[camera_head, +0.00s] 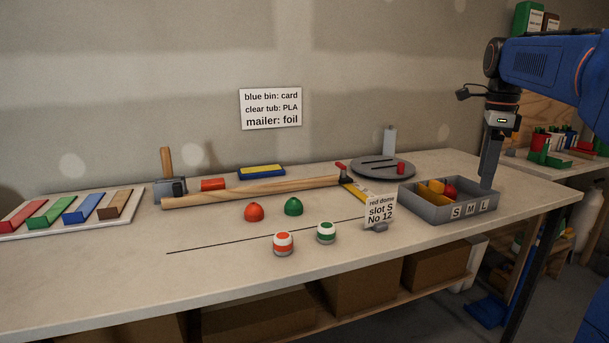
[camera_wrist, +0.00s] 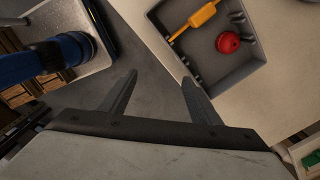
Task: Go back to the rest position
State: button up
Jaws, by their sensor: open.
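My gripper (camera_head: 488,182) hangs pointing down at the right end of the grey tray marked S, M, L (camera_head: 426,209) in the head view. In the wrist view its two fingers stand apart with nothing between them (camera_wrist: 160,82). The tray shows there too, beyond the fingertips (camera_wrist: 207,50). A red round piece (camera_head: 449,191) lies inside the tray, and it also shows in the wrist view (camera_wrist: 228,42). A yellow piece (camera_head: 436,187) is beside it. The head view does not settle how high the fingertips are.
The front left bench is clear.

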jog(key=s+a+f+n+t, duration=0.1)
jog(key=s+a+f+n, duration=0.3)
jog(key=s+f+n, duration=0.4)
jog(key=s+a+f+n+t, duration=0.2)
jog(key=s+a+f+n, duration=0.3)
jog(key=s, duration=0.6)
jog(key=s+a+f+n+t, duration=0.1)
jog(key=s+a+f+n, duration=0.4)
jog(key=s+f+n, duration=0.4)
notch_tip(320, 180, down, 3)
jog(key=shift+s+a+r+n+t, duration=0.2)
jog(key=shift+a+n+t, duration=0.1)
jog(key=shift+n, duration=0.5)
